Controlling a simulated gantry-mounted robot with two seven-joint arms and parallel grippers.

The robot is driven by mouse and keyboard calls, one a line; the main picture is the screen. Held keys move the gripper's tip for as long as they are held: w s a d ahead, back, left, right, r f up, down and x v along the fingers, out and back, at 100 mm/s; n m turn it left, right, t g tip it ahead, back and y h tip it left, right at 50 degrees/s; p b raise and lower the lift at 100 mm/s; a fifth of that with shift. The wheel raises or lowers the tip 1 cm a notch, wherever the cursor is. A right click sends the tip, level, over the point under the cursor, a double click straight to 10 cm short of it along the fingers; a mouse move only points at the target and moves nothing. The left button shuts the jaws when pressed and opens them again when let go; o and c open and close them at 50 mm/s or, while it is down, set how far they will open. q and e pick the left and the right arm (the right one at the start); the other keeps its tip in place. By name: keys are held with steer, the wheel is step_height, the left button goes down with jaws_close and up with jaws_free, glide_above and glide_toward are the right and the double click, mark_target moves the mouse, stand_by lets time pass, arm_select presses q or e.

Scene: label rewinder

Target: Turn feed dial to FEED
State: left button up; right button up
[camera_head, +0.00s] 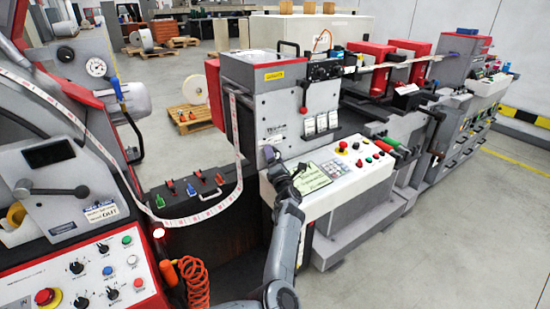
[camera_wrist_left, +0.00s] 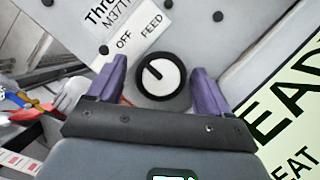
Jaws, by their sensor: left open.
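The feed dial (camera_wrist_left: 161,79) is a round white knob with a black rim in the left wrist view. Its short black mark points up and left, towards the word OFF on the label (camera_wrist_left: 124,40); FEED is printed to the right of OFF. My left gripper (camera_head: 271,160) is at the left end of the machine's sloping control panel in the head view. In the left wrist view its two purple fingers are open, one on each side of the dial; I cannot tell whether they touch it. In the head view the gripper hides the dial. My right gripper is not in view.
A pale green instruction sign (camera_head: 313,179) lies just right of the gripper on the white panel (camera_head: 350,170). Red and green buttons sit farther right. A white label web (camera_head: 236,130) hangs left of the gripper, above a black cabinet (camera_head: 190,200) with coloured tools on top.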

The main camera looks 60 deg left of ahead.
arm_select(q)
steer(key=shift+d, duration=0.1)
steer(key=shift+c, duration=0.5)
steer(key=c, duration=0.9)
steer(key=shift+r+m+p, duration=0.2)
steer(key=shift+m+p, duration=0.5)
steer(key=shift+p, duration=0.05)
steer(key=shift+c, duration=0.2)
steer(key=m+h+p, duration=0.1)
steer(key=m+p, duration=0.2)
steer(key=shift+r+h, duration=0.15)
steer(key=shift+h, duration=0.15)
steer(key=m+h+p, duration=0.1)
steer(key=m+p, duration=0.1)
steer(key=shift+m, duration=0.3)
steer(key=shift+m+p, duration=0.4)
steer(key=shift+m, duration=0.2)
steer(key=shift+f+h, duration=0.2)
steer(key=shift+h, duration=0.1)
